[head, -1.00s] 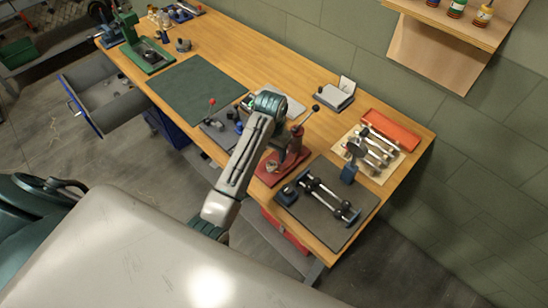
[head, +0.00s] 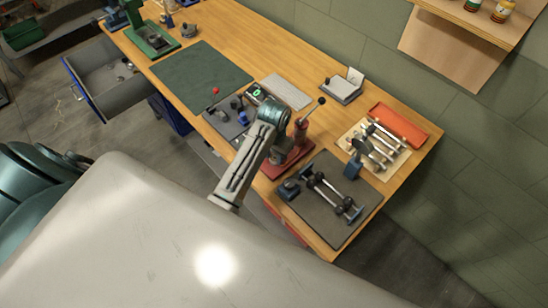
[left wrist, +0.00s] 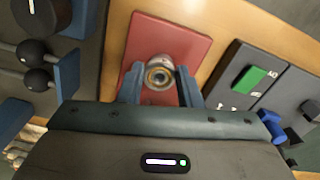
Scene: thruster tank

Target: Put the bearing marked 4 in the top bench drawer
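A silver ring-shaped bearing (left wrist: 159,75) lies between the two blue fingers of my left gripper (left wrist: 160,72) in the left wrist view, over a red plate (left wrist: 190,45). I cannot read a number on it, nor tell whether the fingers press on it. In the head view my left arm reaches over the red base of a press (head: 298,157), and the arm hides most of the gripper and the bearing. A bench drawer (head: 122,98) stands open at the far left with a few small dark parts inside. My right gripper is out of view.
The wooden bench (head: 330,118) holds a green mat (head: 203,77), a grey board with a green display (head: 256,93), a dark mat with shafts (head: 335,222) and an orange tray (head: 398,124). The press lever stands up close beside my arm. The green mat is bare.

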